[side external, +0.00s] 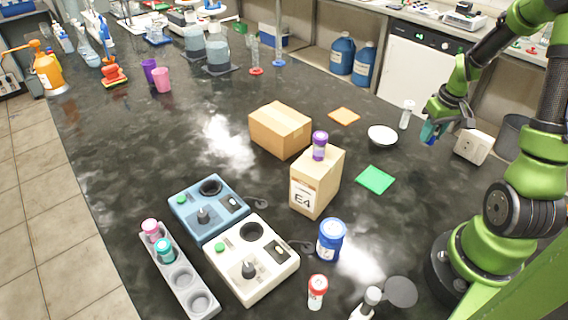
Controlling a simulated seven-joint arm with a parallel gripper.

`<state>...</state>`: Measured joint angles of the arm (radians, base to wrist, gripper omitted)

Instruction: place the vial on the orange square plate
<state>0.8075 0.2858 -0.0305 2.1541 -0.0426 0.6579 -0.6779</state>
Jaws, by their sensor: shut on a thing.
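The orange square plate (344,116) lies flat and bare on the dark bench, right of the cardboard box. My gripper (433,129) is at the right, above the bench, and points down. It is shut on a small blue-teal thing (430,133), which looks like the vial; the fingers hide part of it and its shape is hard to tell. The gripper is to the right of the orange plate and clearly apart from it. A clear vial with a pale cap (407,114) stands upright just left of the gripper.
A white bowl (382,135) stands between the gripper and the orange plate. A green square plate (376,180) lies nearer. A cardboard box (280,129) and an E4 box (317,182) topped by a purple-capped vial (320,145) stand left. A socket box (473,147) is right.

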